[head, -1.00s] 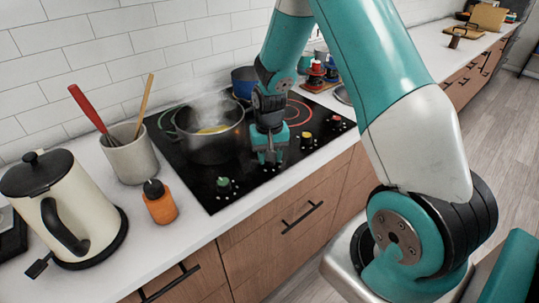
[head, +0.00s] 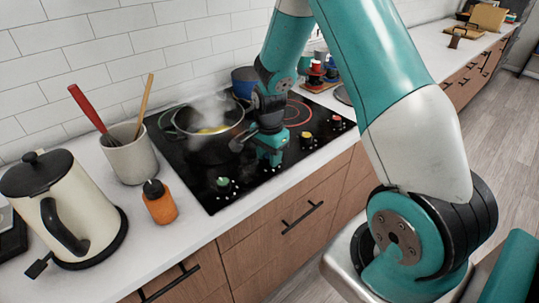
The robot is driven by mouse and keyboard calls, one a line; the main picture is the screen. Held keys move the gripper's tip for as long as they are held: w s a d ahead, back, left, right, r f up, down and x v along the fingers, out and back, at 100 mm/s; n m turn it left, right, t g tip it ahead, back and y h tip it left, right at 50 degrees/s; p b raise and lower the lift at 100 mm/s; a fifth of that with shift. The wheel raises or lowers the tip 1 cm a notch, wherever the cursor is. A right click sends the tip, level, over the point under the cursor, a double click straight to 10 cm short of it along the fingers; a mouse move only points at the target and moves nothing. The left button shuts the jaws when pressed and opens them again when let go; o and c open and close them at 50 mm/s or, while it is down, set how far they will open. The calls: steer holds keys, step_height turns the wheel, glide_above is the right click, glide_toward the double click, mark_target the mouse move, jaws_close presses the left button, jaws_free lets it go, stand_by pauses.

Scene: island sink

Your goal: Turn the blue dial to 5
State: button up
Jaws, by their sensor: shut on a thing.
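My gripper (head: 270,158) is lowered onto the front of the black cooktop (head: 208,200), in the row of dials, and is shut on the blue dial. The gripper covers the blue dial, so its pointer and its number cannot be read. A green dial (head: 223,183) shows to the left of the gripper. A yellow dial (head: 306,139) and a red dial (head: 335,121) show to its right.
A steaming pot (head: 207,147) stands just behind and left of my gripper, with a blue pot (head: 244,78) farther back. An orange bottle (head: 160,204), a utensil crock (head: 131,155) and a kettle (head: 62,215) stand on the counter at left.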

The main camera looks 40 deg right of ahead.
steer(key=m, duration=0.5)
steer(key=shift+w+r, duration=0.1)
steer(key=shift+m, duration=0.3)
stand_by(0.4)
steer(key=o, duration=0.9)
step_height(320, 180, up, 17)
steer(key=shift+r+b, duration=0.2)
steer(key=shift+b, duration=0.6)
